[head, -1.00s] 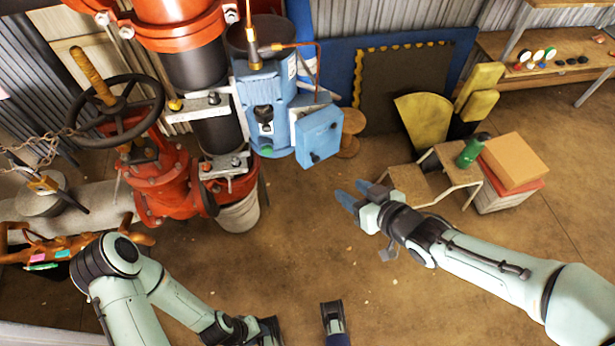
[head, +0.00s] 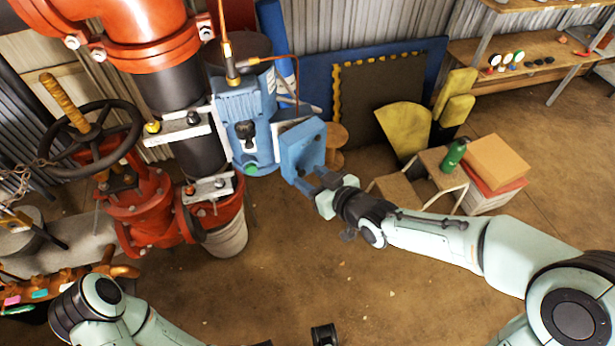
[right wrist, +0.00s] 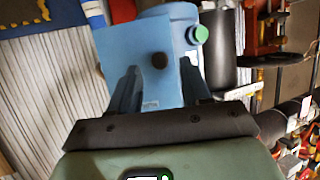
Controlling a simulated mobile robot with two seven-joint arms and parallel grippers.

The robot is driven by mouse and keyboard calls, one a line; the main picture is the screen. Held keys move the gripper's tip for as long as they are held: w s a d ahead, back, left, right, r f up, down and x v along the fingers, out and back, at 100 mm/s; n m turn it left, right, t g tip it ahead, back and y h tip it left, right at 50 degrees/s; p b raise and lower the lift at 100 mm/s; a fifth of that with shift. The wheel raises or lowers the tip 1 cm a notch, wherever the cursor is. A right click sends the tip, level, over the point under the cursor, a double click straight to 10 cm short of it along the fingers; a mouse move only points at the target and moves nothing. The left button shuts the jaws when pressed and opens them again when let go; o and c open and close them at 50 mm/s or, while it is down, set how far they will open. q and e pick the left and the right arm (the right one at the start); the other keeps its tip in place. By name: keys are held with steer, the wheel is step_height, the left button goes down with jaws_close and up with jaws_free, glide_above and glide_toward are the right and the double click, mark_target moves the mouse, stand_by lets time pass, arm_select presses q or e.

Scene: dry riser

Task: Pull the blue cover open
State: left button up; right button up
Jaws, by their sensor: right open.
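The blue cover (head: 303,148) is a square box-like panel on the right side of the blue pump (head: 248,115), and it looks closed. In the right wrist view the cover (right wrist: 150,45) shows as a flat blue face with a dark round knob and a green cap beside it. My right gripper (head: 314,184) is open at the cover's lower edge. In the right wrist view its two blue fingers stand apart on either side of the cover's lower part; contact cannot be told.
Red pipes and a black handwheel (head: 90,128) stand left of the pump. A wooden spool (head: 335,138) is just right of the cover. A stool (head: 400,190), a green bottle (head: 454,153) and a cardboard box (head: 497,162) stand further right. The floor in front is clear.

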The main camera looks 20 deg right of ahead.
steer(key=shift+x, duration=1.05)
jaws_close()
steer(key=shift+s, duration=0.1)
